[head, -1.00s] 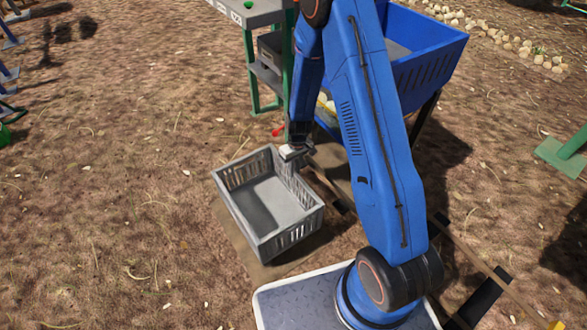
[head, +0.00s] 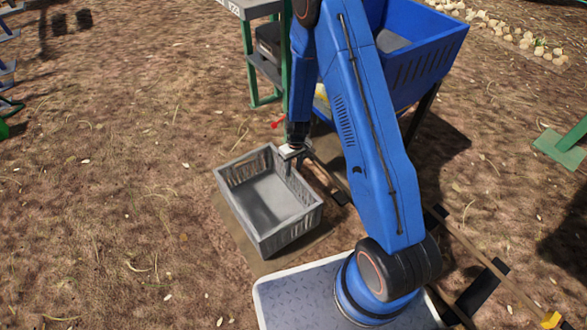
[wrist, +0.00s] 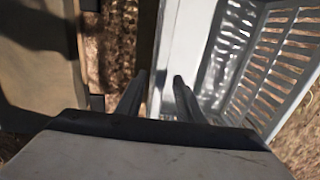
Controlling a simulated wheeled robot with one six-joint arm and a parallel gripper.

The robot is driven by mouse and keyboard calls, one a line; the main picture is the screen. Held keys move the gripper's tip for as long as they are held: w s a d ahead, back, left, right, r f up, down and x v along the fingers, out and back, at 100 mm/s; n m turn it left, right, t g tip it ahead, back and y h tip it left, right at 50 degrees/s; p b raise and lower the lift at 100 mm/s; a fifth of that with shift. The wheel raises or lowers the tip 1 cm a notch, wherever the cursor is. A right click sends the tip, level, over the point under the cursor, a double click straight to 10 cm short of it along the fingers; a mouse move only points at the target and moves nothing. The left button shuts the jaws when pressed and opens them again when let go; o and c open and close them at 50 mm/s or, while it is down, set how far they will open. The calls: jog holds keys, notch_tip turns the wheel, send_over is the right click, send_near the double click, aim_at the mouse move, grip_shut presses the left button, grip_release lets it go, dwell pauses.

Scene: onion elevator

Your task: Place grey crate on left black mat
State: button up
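The grey crate (head: 246,222) is empty and upright on a flat brown patch of ground or mat (head: 240,246) in the head view. My gripper (head: 289,160) is at the crate's far right rim. In the wrist view my two fingers (wrist: 157,95) stand apart, with the crate's pale rim (wrist: 178,50) beneath and between them or just ahead. The right finger overlaps the rim. I cannot tell whether the fingers touch it. The crate's slatted wall (wrist: 285,60) shows at the right. I cannot make out a left black mat in either view.
A blue bin (head: 425,75) on dark legs stands behind my arm. A grey-topped table with green legs (head: 255,10) is at the back. Rails with dark crosspieces (head: 485,288) run at the lower right. The ground at the left is open.

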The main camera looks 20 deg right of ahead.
jog(key=s+d+r+t, duration=0.1)
jog(key=s+r, duration=0.1)
jog(key=r, duration=1.1)
jog(key=s+d+r, duration=0.1)
jog(key=r, duration=1.2)
jog(key=s+d+r+m+t, duration=0.1)
jog(key=s+r, duration=0.3)
jog(key=r, duration=0.2)
jog(key=s+d+r+m, duration=0.1)
jog(key=s+r, duration=0.4)
jog(key=r, duration=0.2)
jog(key=s+d+r+t, duration=0.1)
jog(key=s+r, duration=0.4)
jog(key=s, duration=0.5)
jog(key=s+d+r+m+t, duration=0.1)
jog(key=s+d+r+t, duration=0.1)
jog(key=s+r, duration=0.4)
jog(key=s, duration=0.5)
jog(key=shift+s+m+h, duration=0.2)
jog(key=shift+m+h, duration=0.1)
jog(key=shift+h, duration=0.1)
